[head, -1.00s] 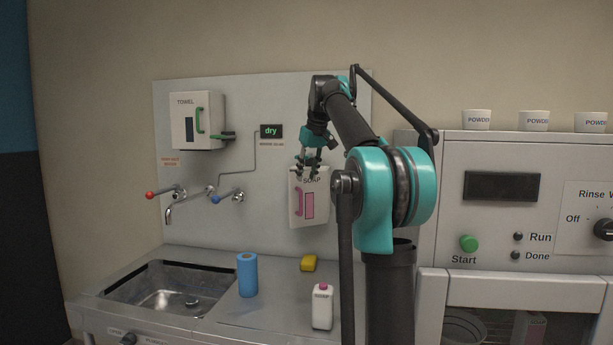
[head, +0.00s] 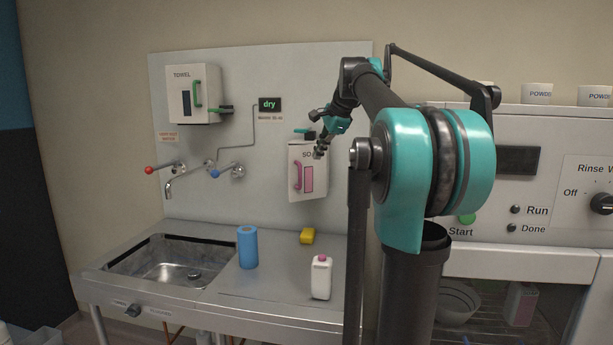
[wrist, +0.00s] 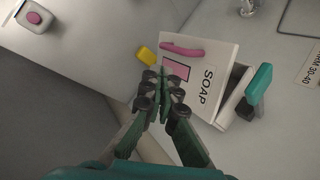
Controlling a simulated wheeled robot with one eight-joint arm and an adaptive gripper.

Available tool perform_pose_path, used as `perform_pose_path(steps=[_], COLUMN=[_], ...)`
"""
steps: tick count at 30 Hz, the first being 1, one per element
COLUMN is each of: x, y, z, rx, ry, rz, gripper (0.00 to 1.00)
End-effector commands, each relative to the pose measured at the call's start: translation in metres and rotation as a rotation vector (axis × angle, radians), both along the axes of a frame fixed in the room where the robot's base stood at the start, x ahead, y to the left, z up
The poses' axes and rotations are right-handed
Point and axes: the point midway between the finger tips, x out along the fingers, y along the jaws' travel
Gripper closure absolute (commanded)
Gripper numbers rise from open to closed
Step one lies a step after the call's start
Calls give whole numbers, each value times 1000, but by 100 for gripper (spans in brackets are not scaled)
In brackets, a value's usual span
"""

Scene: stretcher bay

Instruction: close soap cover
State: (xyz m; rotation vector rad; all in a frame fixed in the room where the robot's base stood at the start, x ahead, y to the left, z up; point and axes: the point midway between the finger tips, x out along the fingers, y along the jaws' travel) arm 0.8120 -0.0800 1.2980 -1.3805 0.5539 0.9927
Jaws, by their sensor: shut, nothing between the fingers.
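The white soap cover (head: 309,184) carries a SOAP label, a pink handle (head: 297,177) and a pink-framed window, and is on the wall panel. In the wrist view the cover (wrist: 219,62) appears tilted, with a dark gap and a teal lever (wrist: 259,84) beside its labelled edge. The teal lever also shows above the cover in the head view (head: 303,130). My gripper (head: 319,153) is shut and empty at the cover's upper right. In the wrist view my fingertips (wrist: 158,88) overlap the cover's edge; I cannot tell whether they touch.
A white bottle (head: 321,279), a yellow sponge (head: 307,236) and a blue roll (head: 247,247) stand on the counter below. The sink (head: 170,272) and taps are to the left, under the towel box (head: 194,95). A washer unit (head: 550,220) stands at the right.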

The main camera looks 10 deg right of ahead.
Motion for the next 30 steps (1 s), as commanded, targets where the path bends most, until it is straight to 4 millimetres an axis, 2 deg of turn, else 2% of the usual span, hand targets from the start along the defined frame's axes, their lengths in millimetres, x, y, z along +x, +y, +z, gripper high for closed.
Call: perform_pose_path(steps=[9, 15, 23, 30], x=[-23, -35, -40, -23], y=[-12, -17, -20, -11], z=[-8, -13, -16, -35], rx=[422, 665, 803, 807], ry=[106, 177, 222, 225], rz=[-562, -850, -1007, -1009], gripper=[100, 100, 100, 100])
